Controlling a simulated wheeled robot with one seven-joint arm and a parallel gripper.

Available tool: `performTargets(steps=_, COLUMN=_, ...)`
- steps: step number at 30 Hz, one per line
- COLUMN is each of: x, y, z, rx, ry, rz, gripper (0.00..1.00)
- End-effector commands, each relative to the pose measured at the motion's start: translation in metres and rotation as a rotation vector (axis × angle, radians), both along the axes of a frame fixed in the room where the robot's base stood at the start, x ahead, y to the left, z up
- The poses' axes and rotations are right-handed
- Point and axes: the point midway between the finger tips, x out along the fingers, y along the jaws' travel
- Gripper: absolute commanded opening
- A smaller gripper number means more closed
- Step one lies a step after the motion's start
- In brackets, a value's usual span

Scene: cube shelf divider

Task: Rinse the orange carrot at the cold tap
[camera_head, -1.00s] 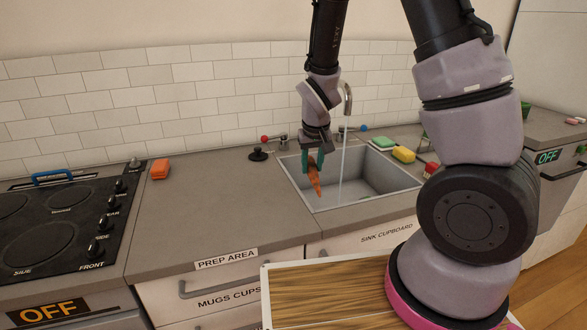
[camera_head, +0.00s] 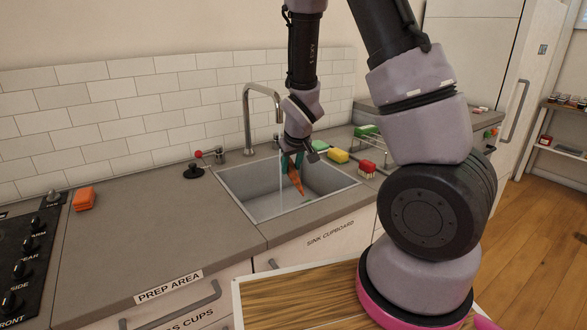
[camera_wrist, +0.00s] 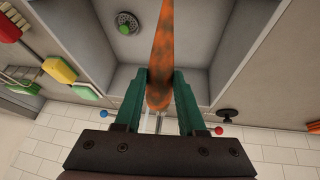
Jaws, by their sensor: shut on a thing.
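The orange carrot (camera_head: 296,182) hangs tip down over the sink (camera_head: 229,203), gripped near its thick end. In the wrist view the carrot (camera_wrist: 166,45) has dark brownish smudges. My gripper (camera_head: 292,162) is shut on it; both green fingers (camera_wrist: 160,92) press its sides. A thin water stream (camera_head: 281,165) falls from the curved tap (camera_head: 263,88) into the basin. In the head view the carrot is just right of the stream; I cannot tell whether water touches it. The blue knob (camera_wrist: 101,115) shows in the wrist view; my arm seems to hide it in the head view.
A red knob (camera_head: 198,155) stands left of the tap, near a black plug (camera_head: 193,171). Yellow sponge (camera_head: 338,155), green sponge (camera_head: 365,130) and red brush (camera_head: 367,166) lie right of the sink. A green piece (camera_wrist: 124,28) sits at the drain. The prep counter (camera_head: 140,235) is mostly clear.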

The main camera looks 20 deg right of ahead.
Motion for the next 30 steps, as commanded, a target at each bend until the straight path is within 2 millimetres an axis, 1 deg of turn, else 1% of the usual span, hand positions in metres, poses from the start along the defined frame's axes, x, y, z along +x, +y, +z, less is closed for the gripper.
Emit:
performTargets(steps=3, x=0.012, y=-0.001, z=-0.003, rx=-0.001, ry=0.001, rz=-0.001, gripper=0.00)
performTargets(steps=21, x=0.071, y=-0.003, z=-0.015, rx=0.000, ry=0.001, rz=-0.002, gripper=0.00)
performTargets(steps=30, x=0.093, y=-0.004, z=-0.019, rx=0.000, ry=0.001, rz=-0.002, gripper=0.00)
